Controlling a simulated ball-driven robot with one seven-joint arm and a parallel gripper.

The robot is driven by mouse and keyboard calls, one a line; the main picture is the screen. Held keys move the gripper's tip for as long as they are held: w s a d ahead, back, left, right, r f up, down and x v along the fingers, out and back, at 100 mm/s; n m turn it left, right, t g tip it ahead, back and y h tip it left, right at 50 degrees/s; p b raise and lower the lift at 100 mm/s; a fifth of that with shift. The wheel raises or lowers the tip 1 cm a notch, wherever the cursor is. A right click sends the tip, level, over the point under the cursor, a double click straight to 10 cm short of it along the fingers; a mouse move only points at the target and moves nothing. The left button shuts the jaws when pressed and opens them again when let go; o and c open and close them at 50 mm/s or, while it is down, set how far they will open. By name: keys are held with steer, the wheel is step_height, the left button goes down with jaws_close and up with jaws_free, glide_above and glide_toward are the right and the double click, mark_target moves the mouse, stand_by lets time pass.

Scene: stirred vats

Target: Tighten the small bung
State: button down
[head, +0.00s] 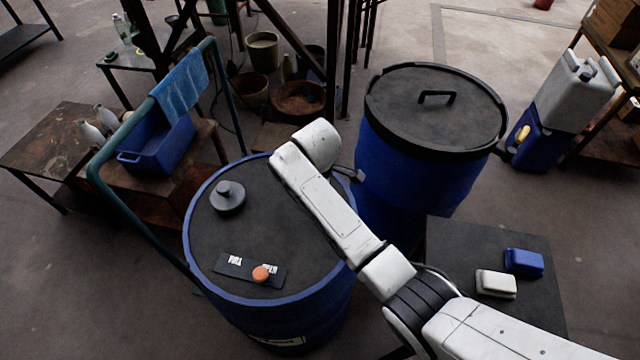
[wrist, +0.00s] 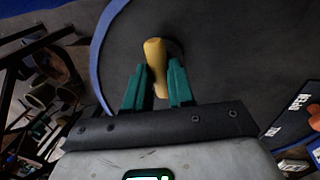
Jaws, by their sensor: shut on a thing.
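In the wrist view, my gripper (wrist: 159,85) has its two green fingers shut on a yellow upright piece (wrist: 155,54), which I take to be the small bung. A dark round patch shows on the drum lid just beside its top. Whether it is seated fully cannot be told. The blue drum (head: 205,285) with a dark lid stands in the middle of the head view. My white arm reaches over the lid's right side and hides the small bung and most of my gripper there. A larger grey round bung (head: 228,197) sits on the lid's left part.
A dark label plate (head: 235,266) with white lettering and an orange knob (head: 261,273) lies on the lid's near part. A second blue drum (head: 436,105) with a handled lid stands behind right. A side table (head: 440,245) holds a blue block (head: 524,261) and a white block (head: 496,283).

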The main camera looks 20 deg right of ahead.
steer(key=shift+m, duration=0.6)
steer(key=c, duration=1)
jaws_free()
steer(key=shift+o, duration=0.2)
step_height(320, 180, up, 11)
steer(key=s+a, duration=0.1)
steer(key=shift+s+a+f, duration=0.15)
steer(key=shift+s+f, duration=0.05)
steer(key=shift+s, duration=0.15)
